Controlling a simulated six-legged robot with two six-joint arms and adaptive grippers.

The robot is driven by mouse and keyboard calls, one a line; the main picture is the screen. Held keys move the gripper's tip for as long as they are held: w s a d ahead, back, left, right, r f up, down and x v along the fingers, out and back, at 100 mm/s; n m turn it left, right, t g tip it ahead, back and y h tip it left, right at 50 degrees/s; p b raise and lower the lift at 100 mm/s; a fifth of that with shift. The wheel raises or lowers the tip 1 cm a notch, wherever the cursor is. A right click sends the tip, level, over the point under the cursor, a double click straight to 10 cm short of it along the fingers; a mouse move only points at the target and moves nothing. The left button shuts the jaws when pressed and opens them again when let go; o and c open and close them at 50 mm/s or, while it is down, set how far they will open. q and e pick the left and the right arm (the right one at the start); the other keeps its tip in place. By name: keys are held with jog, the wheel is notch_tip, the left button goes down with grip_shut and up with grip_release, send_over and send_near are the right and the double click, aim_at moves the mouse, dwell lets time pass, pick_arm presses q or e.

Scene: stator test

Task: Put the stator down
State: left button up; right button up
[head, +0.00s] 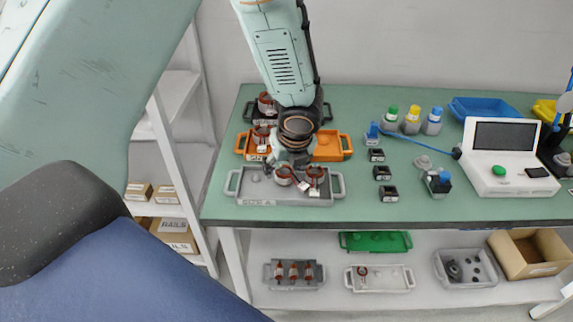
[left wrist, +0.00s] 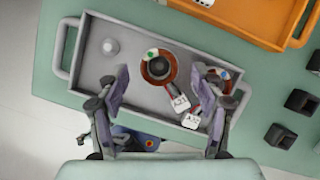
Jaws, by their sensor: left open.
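My left gripper (head: 292,162) reaches down over the grey tray (head: 246,186) at the table's front left. In the left wrist view the gripper (left wrist: 160,92) is open, its two fingers apart. A copper-coloured stator with a dark centre and a white tag (left wrist: 158,68) stands in the tray between the fingers, seen from above. A second stator (head: 316,180) stands beside it on the right; in the left wrist view the right finger partly hides it. In the head view the first stator (head: 283,178) is just under the gripper. My right gripper is not in view.
An orange tray (head: 335,148) with a stator lies behind the grey tray, and a dark tray behind that. Several small black blocks (head: 382,173) stand to the right. Bottles (head: 411,122) and a white device with a screen (head: 500,165) are further right. The grey tray's left part is mostly clear.

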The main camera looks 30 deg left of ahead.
pick_arm(q)
jog(key=shift+w+a+f, duration=0.25)
jog(key=shift+a, duration=0.1)
jog(key=p+v, duration=0.6)
jog(key=v, duration=0.7)
jog(key=s+d+f+n+g+h, duration=0.1)
jog(key=s+d+f+n+h, duration=0.15)
jog(key=s+f+n, duration=0.45)
jog(key=s+d+f+n+g+h, duration=0.2)
jog(key=s+d+f+n, duration=0.15)
jog(key=s+f, duration=0.35)
jog(key=s+a+f+n, duration=0.1)
jog(key=s+f+n, duration=0.3)
jog(key=s+n, duration=0.3)
jog(key=s+a+f+n, duration=0.1)
jog(key=s+f+n, duration=0.3)
jog(key=s+n, duration=0.3)
jog(key=shift+s+f+n+y, duration=0.25)
jog(key=shift+f+n+y, duration=0.15)
jog(key=shift+n, duration=0.35)
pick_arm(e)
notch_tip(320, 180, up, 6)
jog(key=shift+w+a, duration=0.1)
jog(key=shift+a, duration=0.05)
